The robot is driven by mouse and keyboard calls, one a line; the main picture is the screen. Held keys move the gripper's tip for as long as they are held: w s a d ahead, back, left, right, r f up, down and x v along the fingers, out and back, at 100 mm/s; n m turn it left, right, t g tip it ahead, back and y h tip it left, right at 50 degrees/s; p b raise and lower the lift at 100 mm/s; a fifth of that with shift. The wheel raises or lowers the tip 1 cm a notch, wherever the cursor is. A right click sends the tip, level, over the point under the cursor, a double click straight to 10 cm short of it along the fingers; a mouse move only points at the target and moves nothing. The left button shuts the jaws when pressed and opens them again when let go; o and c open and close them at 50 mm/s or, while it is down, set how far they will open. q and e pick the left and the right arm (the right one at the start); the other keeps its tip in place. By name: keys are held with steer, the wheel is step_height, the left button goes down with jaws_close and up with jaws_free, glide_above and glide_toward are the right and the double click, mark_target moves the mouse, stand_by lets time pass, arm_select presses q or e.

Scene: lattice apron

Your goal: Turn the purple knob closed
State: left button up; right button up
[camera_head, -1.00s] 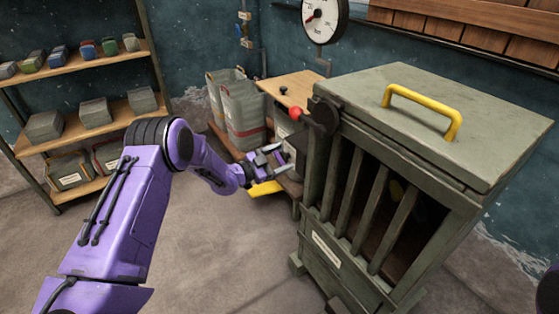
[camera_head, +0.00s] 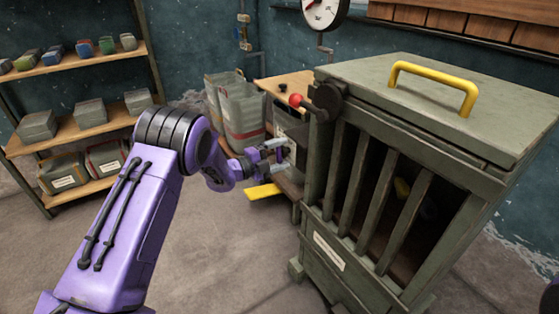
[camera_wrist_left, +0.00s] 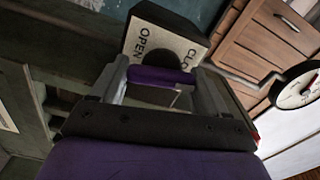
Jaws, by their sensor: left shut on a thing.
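The purple knob (camera_wrist_left: 160,77) is a bar on a dark round base in the left wrist view. It lies across the space between my left gripper's fingers. Behind it is a pale plate (camera_wrist_left: 166,36) marked OPEN on the left, with letters starting CLO on the right. My left gripper (camera_wrist_left: 162,84) is shut on the knob, a finger at each end. My right gripper is out of view.
The green barred cabinet (camera_head: 327,252) with a yellow handle (camera_head: 432,82) stands close right of the gripper. A lever with a red ball (camera_head: 296,100) sticks out above. Grey bins (camera_head: 243,115) stand behind, a yellow pedal-like piece (camera_head: 262,191) below. Open floor lies left.

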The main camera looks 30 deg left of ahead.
arm_select(q)
steer(key=shift+f+m+b, duration=0.1)
steer(key=shift+m+b, duration=0.85)
steer(key=shift+m, duration=0.35)
steer(key=o, duration=1)
steer(key=shift+c, duration=0.2)
steer(key=v, duration=1)
steer(key=shift+s+a+p, duration=0.2)
steer(key=shift+p, duration=0.2)
